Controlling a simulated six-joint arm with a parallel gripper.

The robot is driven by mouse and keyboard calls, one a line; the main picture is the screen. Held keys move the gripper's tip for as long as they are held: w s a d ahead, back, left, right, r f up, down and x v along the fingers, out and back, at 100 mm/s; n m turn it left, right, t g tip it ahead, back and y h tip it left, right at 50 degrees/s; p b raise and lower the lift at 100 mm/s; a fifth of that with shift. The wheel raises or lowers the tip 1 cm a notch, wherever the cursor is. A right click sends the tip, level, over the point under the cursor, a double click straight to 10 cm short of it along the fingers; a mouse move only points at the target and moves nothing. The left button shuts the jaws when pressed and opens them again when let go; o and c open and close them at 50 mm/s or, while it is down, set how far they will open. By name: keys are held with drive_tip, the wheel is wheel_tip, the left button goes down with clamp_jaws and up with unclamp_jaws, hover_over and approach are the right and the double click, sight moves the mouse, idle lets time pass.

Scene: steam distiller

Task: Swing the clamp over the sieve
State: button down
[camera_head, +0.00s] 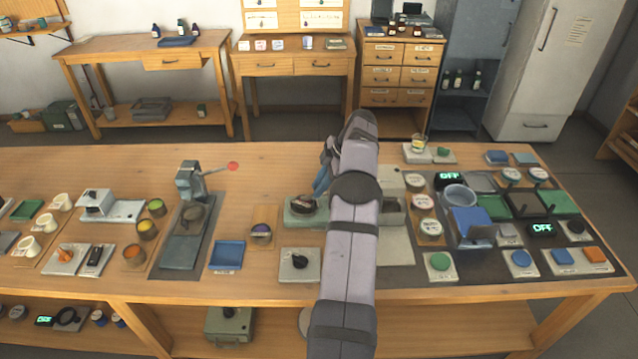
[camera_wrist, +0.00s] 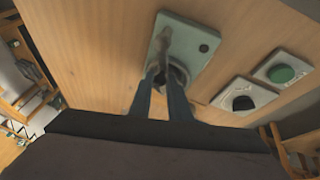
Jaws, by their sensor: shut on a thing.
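A pale green base (camera_head: 300,220) stands on the long bench left of my arm, and it also fills the middle of the wrist view (camera_wrist: 201,62). A dark round part, seemingly the sieve (camera_head: 301,203), sits on it. In the wrist view, my gripper's (camera_wrist: 162,76) two fingers reach down over this base and are shut on a slim grey piece, seemingly the clamp (camera_wrist: 162,44). The fingers partly hide the round part. In the head view my arm covers the base's right side, and the grip itself is not clear.
A plate with a black knob (camera_head: 299,264) lies in front of the base. Crowded devices stand right of my arm. The bench behind the base is clear.

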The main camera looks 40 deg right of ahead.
idle(0.4)
drive_tip(key=c, duration=1.7)
unclamp_jaws()
drive_tip(key=shift+s, duration=0.1)
drive_tip(key=shift+o, duration=0.2)
drive_tip(key=v, duration=0.7)
drive_tip(key=shift+b, duration=0.4)
drive_tip(key=shift+r, duration=0.15)
